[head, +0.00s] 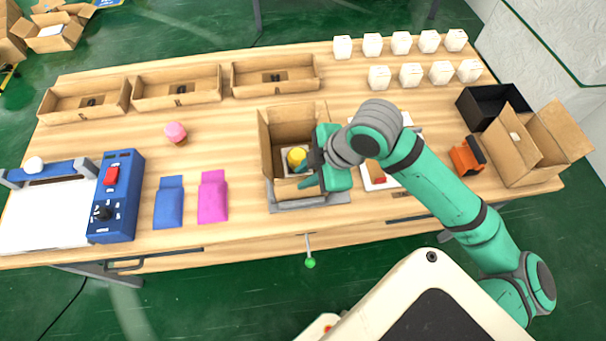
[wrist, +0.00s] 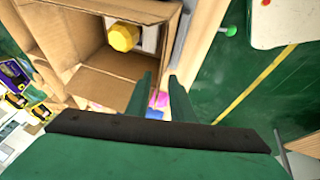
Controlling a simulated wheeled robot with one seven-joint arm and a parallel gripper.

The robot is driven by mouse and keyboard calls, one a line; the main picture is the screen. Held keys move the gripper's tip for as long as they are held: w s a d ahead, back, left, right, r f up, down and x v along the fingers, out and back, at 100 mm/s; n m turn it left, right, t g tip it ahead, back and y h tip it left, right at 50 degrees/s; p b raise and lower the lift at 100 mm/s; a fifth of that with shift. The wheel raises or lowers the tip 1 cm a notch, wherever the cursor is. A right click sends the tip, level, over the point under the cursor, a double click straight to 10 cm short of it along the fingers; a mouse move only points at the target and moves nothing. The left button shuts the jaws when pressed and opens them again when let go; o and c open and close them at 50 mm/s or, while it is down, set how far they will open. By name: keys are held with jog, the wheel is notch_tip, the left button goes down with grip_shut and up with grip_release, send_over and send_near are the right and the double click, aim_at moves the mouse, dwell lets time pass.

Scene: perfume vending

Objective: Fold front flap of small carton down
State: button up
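The small carton (head: 280,128) stands open at the front middle of the table. Inside it a yellow item (head: 297,156) sits on a pale insert. In the wrist view the carton (wrist: 95,85) fills the upper left, with the yellow item (wrist: 123,37) inside. My gripper (head: 304,184) is at the carton's front right, its fingers close to the front edge. In the wrist view my gripper (wrist: 160,76) has a narrow gap between its two fingers, with nothing held in it. My gripper partly covers the front right of the carton; I cannot clearly make out the front flap.
A grey base (head: 287,205) lies under the carton. A pink pouch (head: 213,197) and blue pouch (head: 169,203) lie to its left. Three long boxes (head: 180,88) stand behind. A tray (head: 376,184) and an orange device (head: 466,157) lie right. Free table lies around the pink round item (head: 176,132).

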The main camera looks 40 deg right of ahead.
jog(key=shift+w+a+f, duration=0.15)
jog(key=shift+w+f, duration=0.1)
jog(key=shift+f, duration=0.35)
grip_shut()
